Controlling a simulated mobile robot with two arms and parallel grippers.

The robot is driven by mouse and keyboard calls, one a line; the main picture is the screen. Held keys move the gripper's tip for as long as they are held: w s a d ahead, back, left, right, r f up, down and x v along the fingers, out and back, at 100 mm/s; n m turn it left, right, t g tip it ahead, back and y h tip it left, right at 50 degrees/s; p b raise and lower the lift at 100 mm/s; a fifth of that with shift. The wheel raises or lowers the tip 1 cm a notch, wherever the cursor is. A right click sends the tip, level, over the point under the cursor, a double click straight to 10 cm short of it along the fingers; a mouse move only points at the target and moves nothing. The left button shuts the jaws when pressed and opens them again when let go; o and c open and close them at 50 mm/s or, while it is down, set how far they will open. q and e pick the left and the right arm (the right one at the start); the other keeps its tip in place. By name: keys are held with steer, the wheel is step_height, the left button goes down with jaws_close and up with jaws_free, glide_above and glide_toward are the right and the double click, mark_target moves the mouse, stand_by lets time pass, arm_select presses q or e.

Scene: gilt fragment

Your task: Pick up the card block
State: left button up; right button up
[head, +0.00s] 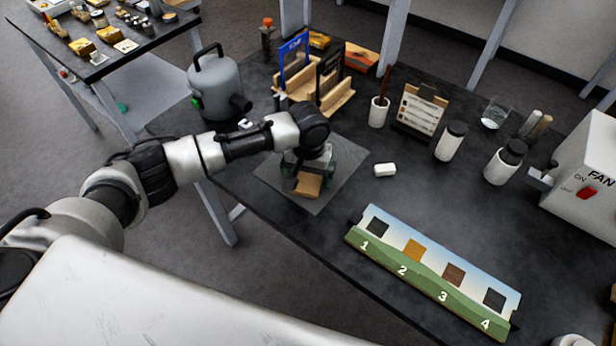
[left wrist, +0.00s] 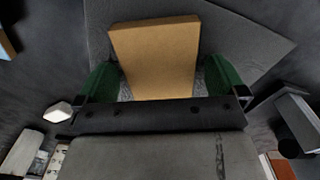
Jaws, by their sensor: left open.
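The card block (head: 308,186) is a tan, flat-topped block on a grey square mat (head: 335,180) on the dark table. In the left wrist view the card block (left wrist: 155,55) lies between the two green-padded fingers, with dark gaps near its sides. My left gripper (head: 308,178) is over the mat, pointing down, with its fingers around the block. It also shows in the left wrist view (left wrist: 160,80), open. Part of the block is hidden behind the gripper in the head view. My right gripper is in neither view.
A white eraser-like block (head: 385,170) lies right of the mat. A numbered strip (head: 430,270) with colour squares is at the table's front. A grey canister (head: 215,88), a wooden rack (head: 330,95) and white bottles (head: 450,142) stand behind. The table between mat and strip is clear.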

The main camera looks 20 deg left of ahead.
arm_select(q)
steer(key=shift+c, duration=0.5)
steer(key=c, duration=0.8)
steer(key=shift+c, duration=0.2)
steer(key=shift+r, duration=0.15)
